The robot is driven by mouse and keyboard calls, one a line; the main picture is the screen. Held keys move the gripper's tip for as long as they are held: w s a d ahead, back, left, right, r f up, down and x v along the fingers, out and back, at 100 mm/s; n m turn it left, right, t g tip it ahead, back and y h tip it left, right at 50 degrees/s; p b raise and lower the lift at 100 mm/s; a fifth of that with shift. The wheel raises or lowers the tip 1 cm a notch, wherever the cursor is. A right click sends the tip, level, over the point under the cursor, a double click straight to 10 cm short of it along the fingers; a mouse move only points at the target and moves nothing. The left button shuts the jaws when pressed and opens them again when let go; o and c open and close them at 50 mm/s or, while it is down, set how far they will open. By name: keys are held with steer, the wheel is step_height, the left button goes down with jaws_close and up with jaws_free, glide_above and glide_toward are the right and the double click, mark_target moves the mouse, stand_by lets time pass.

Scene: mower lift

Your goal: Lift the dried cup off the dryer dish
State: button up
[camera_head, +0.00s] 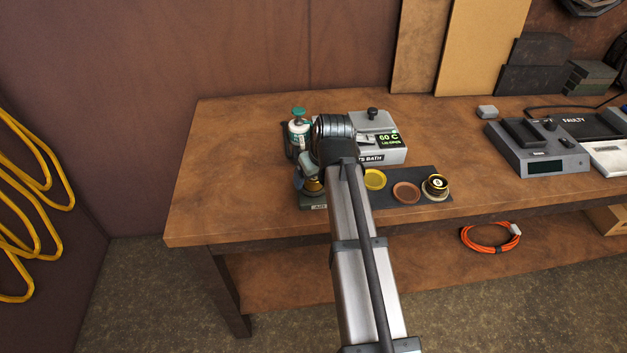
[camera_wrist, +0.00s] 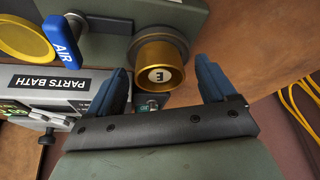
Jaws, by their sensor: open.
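My gripper (camera_wrist: 162,66) is open, with one blue finger on each side of the cup in the picture and a visible gap on both sides. I cannot tell whether the fingertips are down at the cup's height. In the head view the cup (camera_head: 314,186) is partly hidden by my gripper (camera_head: 308,168) above it. The dryer base (camera_head: 313,206) shows below.
A blue lever marked "AIR" (camera_wrist: 63,40) is left of the cup in the wrist view. The parts bath (camera_head: 385,152), a dark mat (camera_head: 425,176) with yellow and brown dishes and another cup (camera_head: 436,185) are to the right. A bottle (camera_head: 299,130) stands behind the dryer.

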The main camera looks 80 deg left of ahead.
steer(key=shift+c, duration=0.5)
steer(key=c, duration=1)
steer(key=shift+r, duration=0.15)
